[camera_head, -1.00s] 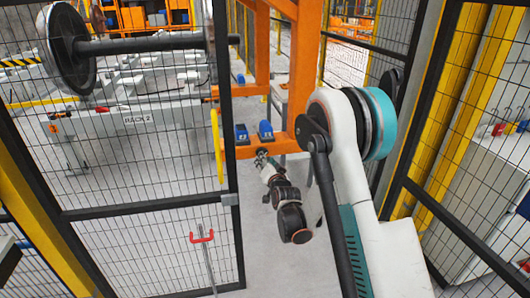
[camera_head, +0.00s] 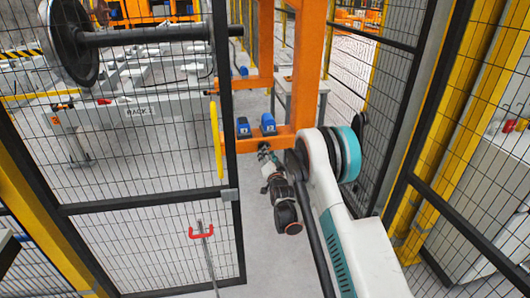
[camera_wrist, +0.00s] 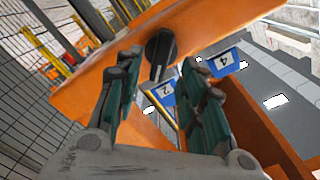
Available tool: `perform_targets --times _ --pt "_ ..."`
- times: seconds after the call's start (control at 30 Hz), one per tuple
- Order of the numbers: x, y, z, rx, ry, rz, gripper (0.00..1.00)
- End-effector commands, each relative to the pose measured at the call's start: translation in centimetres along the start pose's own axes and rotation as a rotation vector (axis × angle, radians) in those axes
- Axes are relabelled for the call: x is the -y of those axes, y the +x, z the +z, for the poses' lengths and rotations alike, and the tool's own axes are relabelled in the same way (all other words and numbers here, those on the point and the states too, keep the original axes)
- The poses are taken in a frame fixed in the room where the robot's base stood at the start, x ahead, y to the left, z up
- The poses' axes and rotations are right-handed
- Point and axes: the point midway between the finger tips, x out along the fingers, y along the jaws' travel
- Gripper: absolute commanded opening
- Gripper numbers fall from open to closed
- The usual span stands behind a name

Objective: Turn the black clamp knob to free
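The black clamp knob (camera_wrist: 160,53) sits on the face of the orange beam (camera_wrist: 90,85) in the wrist view. Its raised grip bar stands nearly upright in the picture. My gripper (camera_wrist: 160,68) is open, one dark green padded finger on each side. The knob lies between the fingertips in the picture; I see no contact with either finger. In the head view my gripper (camera_head: 264,150) is small, at the front of the orange beam (camera_head: 250,144), and the knob cannot be made out there.
Blue tags marked 2 (camera_wrist: 165,88) and 4 (camera_wrist: 224,63) and a thin yellow rod (camera_wrist: 160,107) are close to the fingers. Two blue blocks (camera_head: 267,123) sit on the beam.

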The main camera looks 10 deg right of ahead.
Motion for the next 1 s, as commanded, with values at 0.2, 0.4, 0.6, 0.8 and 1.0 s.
perform_targets --times 0.2,0.4,0.6,0.8,1.0 --pt "-0.1 3.8 0.2 0.000 -0.001 0.000 0.37" --pt "0.0 5.5 0.1 0.000 -0.001 0.000 0.37" --pt "0.0 5.9 0.0 0.000 0.000 0.000 0.37" --pt "0.1 5.9 0.0 0.000 -0.001 0.000 0.25" --pt "0.0 5.8 0.0 0.000 -0.001 0.000 0.04"
